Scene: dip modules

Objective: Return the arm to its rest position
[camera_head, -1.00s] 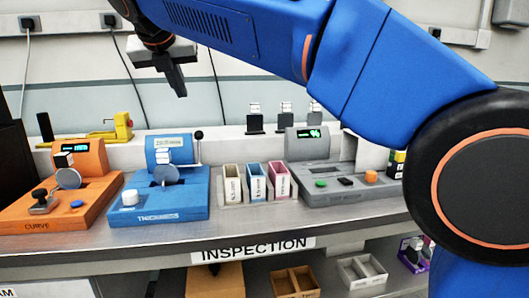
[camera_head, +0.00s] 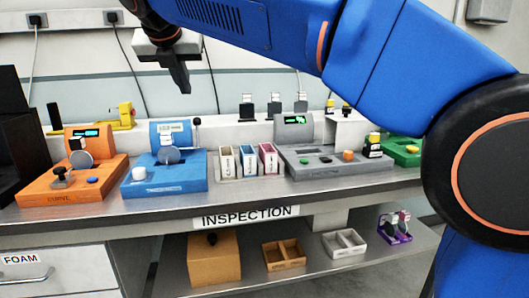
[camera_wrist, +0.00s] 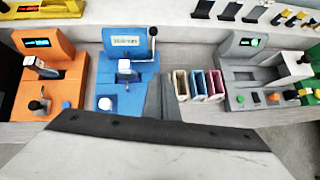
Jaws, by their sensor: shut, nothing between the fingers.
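My gripper (camera_head: 181,80) hangs from my blue arm at the upper left of the head view, fingers pointing down and shut with nothing between them. It is in the air above the inspection bench (camera_head: 330,192), apart from everything on it. In the wrist view my gripper (camera_wrist: 160,95) shows as a dark shape in front of the blue thickness device (camera_wrist: 128,75). That blue device also stands below the gripper in the head view (camera_head: 165,187).
An orange curve device (camera_head: 70,185), three small bins (camera_head: 247,163), a grey device (camera_head: 335,168) and a green device (camera_head: 403,150) line the bench. Boxes, including a brown one (camera_head: 213,262), sit on the lower shelf. A dark case (camera_head: 25,130) stands at the left.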

